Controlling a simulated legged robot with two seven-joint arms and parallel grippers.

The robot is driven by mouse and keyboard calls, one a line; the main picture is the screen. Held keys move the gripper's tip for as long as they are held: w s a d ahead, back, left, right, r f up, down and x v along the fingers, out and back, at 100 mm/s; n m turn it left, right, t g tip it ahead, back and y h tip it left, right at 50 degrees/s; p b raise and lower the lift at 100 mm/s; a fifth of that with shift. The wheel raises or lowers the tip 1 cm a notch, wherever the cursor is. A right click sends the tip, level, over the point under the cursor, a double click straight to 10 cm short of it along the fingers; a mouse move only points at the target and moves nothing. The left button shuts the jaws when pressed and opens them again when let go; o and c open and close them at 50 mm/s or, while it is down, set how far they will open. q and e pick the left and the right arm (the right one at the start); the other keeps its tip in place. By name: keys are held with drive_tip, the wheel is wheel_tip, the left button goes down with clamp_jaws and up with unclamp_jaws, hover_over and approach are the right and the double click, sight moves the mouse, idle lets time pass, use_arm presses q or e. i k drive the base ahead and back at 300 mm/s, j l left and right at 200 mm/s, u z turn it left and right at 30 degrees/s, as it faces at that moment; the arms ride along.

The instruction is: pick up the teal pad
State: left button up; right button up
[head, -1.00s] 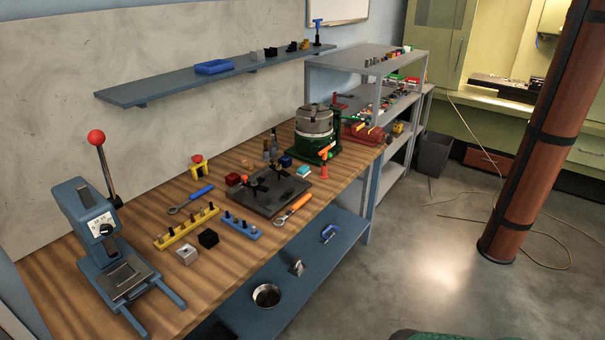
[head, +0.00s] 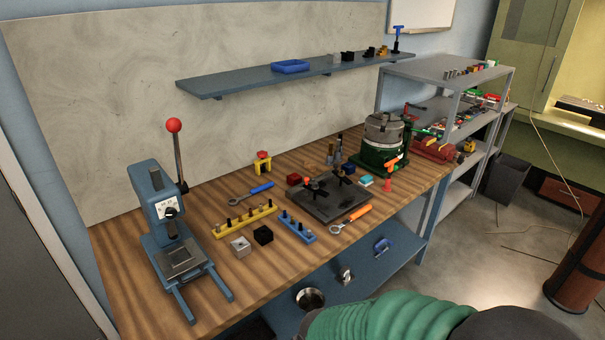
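A small teal pad (head: 366,181) with a pale side lies on the wooden workbench (head: 130,262). It is just right of the dark fixture plate (head: 325,203) and left of the green-based chuck. Neither of my grippers shows in the head view. A green ribbed sleeve with a dark end, part of my own arm, fills the bottom edge.
A blue press (head: 170,240) stands at the bench's left end. A green-based chuck (head: 382,143) stands behind the pad, and a small red piece (head: 388,185) sits right of it. An orange-handled wrench (head: 352,218) lies in front. A blue shelf (head: 300,76) hangs above.

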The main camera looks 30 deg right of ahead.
sight(366, 180)
drive_tip(key=l+u, duration=0.2)
drive_tip(key=l, duration=0.3)
drive_tip(key=i+l+u, duration=0.1)
drive_tip(key=l+u, duration=0.15)
drive_tip(key=l, duration=0.25)
drive_tip(key=l+u, duration=0.2)
drive_tip(key=l, duration=0.25)
drive_tip(key=k+l+u, duration=0.1)
drive_tip(key=l+u, duration=0.15)
drive_tip(key=l, duration=0.25)
drive_tip(key=k+l+u, duration=0.2)
drive_tip(key=l, duration=0.3)
drive_tip(key=l+u, duration=0.2)
drive_tip(key=l, duration=0.25)
